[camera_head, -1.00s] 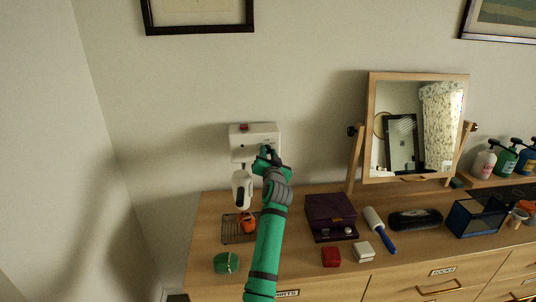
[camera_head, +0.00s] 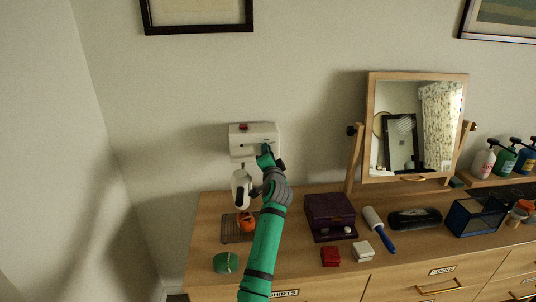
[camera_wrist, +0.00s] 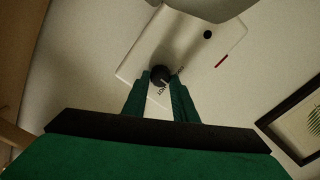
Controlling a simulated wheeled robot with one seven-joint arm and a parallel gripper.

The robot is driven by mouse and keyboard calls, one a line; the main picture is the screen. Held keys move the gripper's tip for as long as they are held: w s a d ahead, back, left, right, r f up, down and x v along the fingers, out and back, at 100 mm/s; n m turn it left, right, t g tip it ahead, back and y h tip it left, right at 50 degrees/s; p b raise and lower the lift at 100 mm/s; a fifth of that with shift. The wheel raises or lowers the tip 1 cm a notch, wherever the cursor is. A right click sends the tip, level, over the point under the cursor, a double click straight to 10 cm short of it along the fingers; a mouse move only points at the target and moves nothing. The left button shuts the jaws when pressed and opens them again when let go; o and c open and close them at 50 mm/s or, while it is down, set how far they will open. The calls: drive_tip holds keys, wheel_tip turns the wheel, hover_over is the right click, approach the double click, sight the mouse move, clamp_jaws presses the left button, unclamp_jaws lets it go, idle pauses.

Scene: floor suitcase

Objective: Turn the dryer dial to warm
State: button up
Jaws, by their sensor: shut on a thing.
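The white dryer unit (camera_head: 254,138) is fixed to the wall above the left end of the dresser. The hand dryer (camera_head: 241,188) hangs under it. My green gripper (camera_head: 265,153) is at the right part of the unit's front and largely hides the dial in the head view. In the wrist view, the round black dial (camera_wrist: 160,73) sits between the tips of my gripper (camera_wrist: 161,82), which is shut on it. A light pointer mark shows on the dial, with small lettering beside it. I cannot clearly read which setting it points at.
A wire rack (camera_head: 238,229) with an orange item, a purple box (camera_head: 330,216) and a green round case (camera_head: 226,262) stand on the dresser below. A tilting mirror (camera_head: 417,127) stands to the right. A framed picture (camera_head: 198,29) hangs above the unit.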

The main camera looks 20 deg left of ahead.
idle(0.4)
drive_tip(key=o, duration=1)
drive_tip(key=v, duration=1.1)
drive_tip(key=shift+w, duration=0.1)
